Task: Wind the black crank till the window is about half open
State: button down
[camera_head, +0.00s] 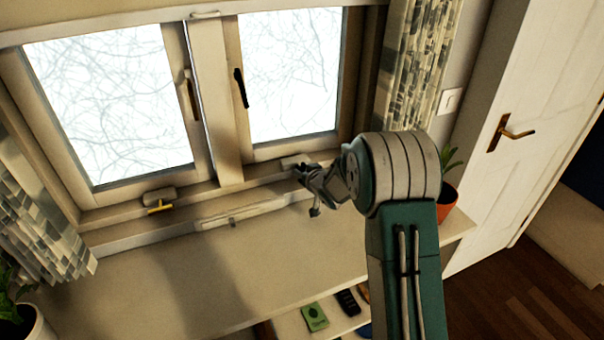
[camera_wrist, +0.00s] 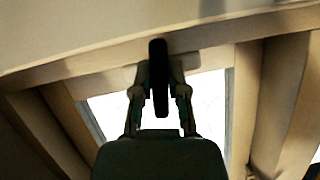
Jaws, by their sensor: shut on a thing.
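The black crank (camera_wrist: 158,78) is a dark upright bar between my gripper's fingers in the wrist view. In the head view its grey-white housing (camera_head: 293,161) sits on the lower frame of the right window, and the crank is mostly hidden by my gripper (camera_head: 309,183). My gripper also shows in the wrist view (camera_wrist: 158,90), with a finger on each side of the crank, shut on it. The right window pane (camera_head: 290,75) shows bright bare branches and has a black lever (camera_head: 241,88) on its left side. I cannot tell how far this window stands open.
The left window (camera_head: 108,100) has a brass-coloured crank (camera_head: 160,206) at its base. A pale bar (camera_head: 250,212) lies along the sill. A potted plant (camera_head: 447,195) stands just right of my arm. Curtains (camera_head: 420,60) hang at both sides; the desk top (camera_head: 150,285) is mostly clear.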

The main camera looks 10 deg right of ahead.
jog(key=n+h, duration=0.2)
jog(key=n, duration=0.1)
jog(key=shift+s+a+f+n+h, duration=0.1)
jog(key=shift+s+f+n+h, duration=0.05)
jog(key=shift+f+n+h, duration=0.2)
jog(key=n+t+h, duration=0.1)
jog(key=n, duration=0.2)
jog(key=shift+h, duration=0.35)
jog(key=n+h, duration=0.1)
jog(key=n, duration=0.1)
jog(key=n+t, duration=0.1)
jog(key=n, duration=0.1)
jog(key=shift+f+t+h, duration=0.1)
jog(key=shift+t+h, duration=0.2)
jog(key=shift+h, duration=0.1)
jog(key=shift+n+t+h, duration=0.4)
jog(key=shift+n+t, duration=0.3)
jog(key=shift+n, duration=1.25)
jog(key=c, duration=0.6)
grip_release()
jog(key=shift+c, duration=0.2)
jog(key=shift+r, duration=0.25)
